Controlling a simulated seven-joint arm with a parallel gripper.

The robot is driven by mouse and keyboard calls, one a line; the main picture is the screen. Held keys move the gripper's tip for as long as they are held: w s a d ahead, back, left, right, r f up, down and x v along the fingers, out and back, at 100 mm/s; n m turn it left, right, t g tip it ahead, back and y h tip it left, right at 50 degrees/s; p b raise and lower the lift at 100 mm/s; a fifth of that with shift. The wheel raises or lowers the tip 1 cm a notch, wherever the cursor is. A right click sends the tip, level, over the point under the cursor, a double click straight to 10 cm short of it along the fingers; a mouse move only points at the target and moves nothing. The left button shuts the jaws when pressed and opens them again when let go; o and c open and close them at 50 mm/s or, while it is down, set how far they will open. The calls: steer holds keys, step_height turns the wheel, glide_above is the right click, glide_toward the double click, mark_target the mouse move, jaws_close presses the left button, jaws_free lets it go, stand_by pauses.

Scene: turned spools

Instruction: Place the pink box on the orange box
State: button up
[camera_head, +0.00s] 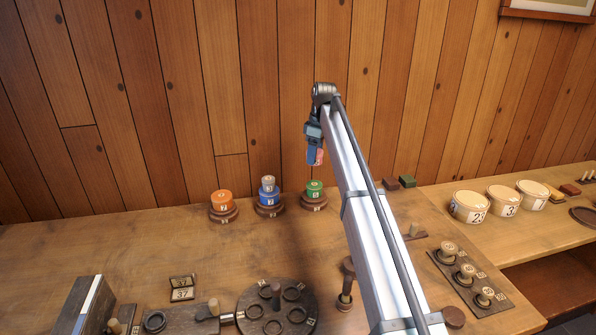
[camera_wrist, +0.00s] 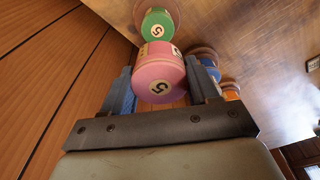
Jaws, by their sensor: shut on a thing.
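The pink box (camera_wrist: 160,72) is round, with a white label bearing a dark 5, and sits between the two blue fingers of my gripper in the wrist view. In the head view my gripper (camera_head: 314,152) is high above the back of the table, with part of the pink box (camera_head: 319,157) showing at its tip. The orange box (camera_head: 221,198) is round and rests on a dark brown round stand at the back left of the table, lower and to the left of my gripper. It is mostly hidden in the wrist view.
A blue box (camera_head: 267,197) with a smaller piece on top and a green box (camera_head: 314,187) stand on similar stands right of the orange one. A dark round holder (camera_head: 276,312) is in front. Pale tubs (camera_head: 468,207) stand at right. A plank wall is behind.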

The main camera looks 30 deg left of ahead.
steer(key=s+a+r+n, duration=0.2)
steer(key=s+a+n, duration=0.1)
steer(key=s+a, duration=1.95)
steer(key=m, duration=0.3)
glide_toward(220, 195)
steer(key=shift+a+f, duration=0.2)
steer(key=shift+f, duration=1.25)
steer(key=shift+a+f, duration=0.15)
steer(key=shift+f, duration=1.25)
steer(key=shift+f, duration=0.15)
steer(key=o, duration=1)
steer(key=shift+o, duration=0.2)
step_height(220, 195, up, 12)
steer(key=d, duration=0.1)
steer(key=shift+w+d, duration=0.15)
steer(key=shift+d, duration=0.05)
